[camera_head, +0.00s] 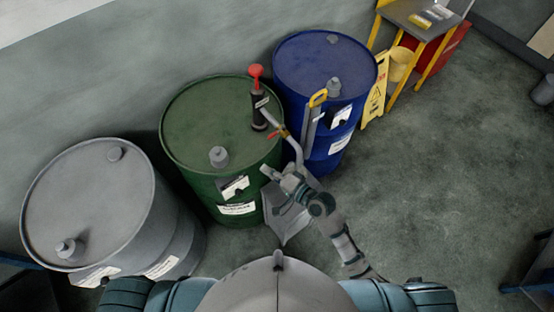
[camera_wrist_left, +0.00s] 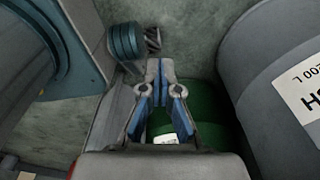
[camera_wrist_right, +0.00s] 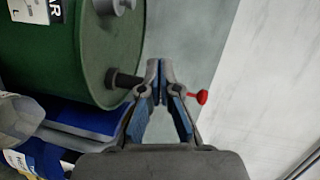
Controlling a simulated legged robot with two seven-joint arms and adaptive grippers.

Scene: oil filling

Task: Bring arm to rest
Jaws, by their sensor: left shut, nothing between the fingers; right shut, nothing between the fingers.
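My right arm (camera_head: 342,240) reaches forward from the lower right in the head view. Its gripper (camera_head: 268,172) is beside the front right side of the green drum (camera_head: 203,110), below the pump's spout. In the right wrist view this gripper (camera_wrist_right: 157,68) is shut, with nothing between its fingertips. The hand pump (camera_head: 260,105) with a red knob stands on the green drum; the knob also shows in the right wrist view (camera_wrist_right: 203,97). My left gripper (camera_wrist_left: 160,68) shows only in its wrist view, shut and empty, low near the drums.
A grey drum (camera_head: 90,195) stands left of the green one, a blue drum (camera_head: 322,65) right. A grey angular container (camera_head: 288,218) is below the right gripper. A yellow floor sign (camera_head: 376,92) and yellow-framed table (camera_head: 418,18) stand behind.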

